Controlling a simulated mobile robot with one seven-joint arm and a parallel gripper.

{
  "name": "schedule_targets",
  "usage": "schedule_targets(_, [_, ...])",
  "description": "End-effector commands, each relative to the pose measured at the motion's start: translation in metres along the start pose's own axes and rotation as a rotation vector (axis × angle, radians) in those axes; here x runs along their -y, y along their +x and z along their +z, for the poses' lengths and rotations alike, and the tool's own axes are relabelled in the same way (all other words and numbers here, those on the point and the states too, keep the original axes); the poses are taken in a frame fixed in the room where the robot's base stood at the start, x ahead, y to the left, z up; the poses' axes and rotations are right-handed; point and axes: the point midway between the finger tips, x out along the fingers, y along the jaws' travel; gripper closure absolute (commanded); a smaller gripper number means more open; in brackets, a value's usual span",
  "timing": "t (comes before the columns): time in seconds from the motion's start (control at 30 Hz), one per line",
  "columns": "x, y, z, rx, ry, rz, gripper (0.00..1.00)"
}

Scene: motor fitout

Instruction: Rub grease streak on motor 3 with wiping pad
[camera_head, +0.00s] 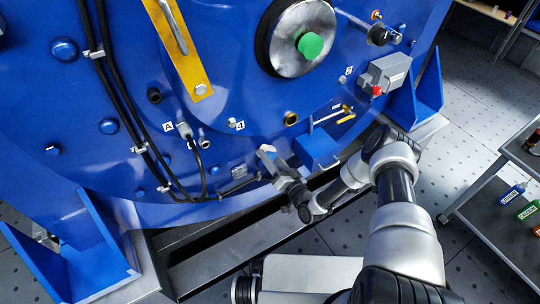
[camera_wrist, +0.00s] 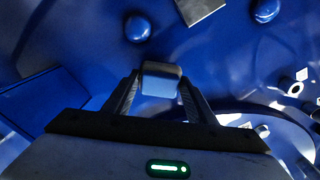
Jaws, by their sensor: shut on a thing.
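The large blue motor housing (camera_head: 110,165) fills the left and middle of the head view, and its blue face also fills the wrist view (camera_wrist: 70,35). I cannot read a motor number 3 on it. My gripper (camera_head: 279,170) is low in front of the housing. In the wrist view my gripper (camera_wrist: 160,90) is shut on a small pale grey block, which looks like the wiping pad (camera_wrist: 160,77). The pad (camera_head: 267,150) also shows at the gripper's tip in the head view. I cannot tell whether it touches the blue face. I cannot make out a grease streak.
A yellow bar (camera_head: 180,50), a hub with a green centre (camera_head: 311,45), black cables (camera_head: 115,85) and a grey box with a red button (camera_head: 385,75) stand out from the housing. A blue block (camera_head: 317,150) is right of my gripper. A cart (camera_head: 500,205) stands at right.

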Motion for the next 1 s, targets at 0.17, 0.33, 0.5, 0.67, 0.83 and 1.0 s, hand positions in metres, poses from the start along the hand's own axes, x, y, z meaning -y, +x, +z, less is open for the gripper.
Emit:
schedule_targets(0.17, [0.000,-0.019,-0.001,0.001,0.001,0.002,0.67])
schedule_targets(0.33, [-0.001,-0.036,-0.001,0.000,0.000,0.002,0.67])
schedule_targets(0.5, [0.000,-0.046,-0.001,-0.001,0.000,0.001,0.67])
schedule_targets(0.67, [-0.001,-0.048,0.000,-0.001,0.000,0.001,0.67])
schedule_targets(0.83, [-0.001,-0.048,0.000,-0.001,0.000,0.001,0.67])
schedule_targets(1.0, [-0.001,-0.056,-0.001,0.000,0.000,0.003,0.67])
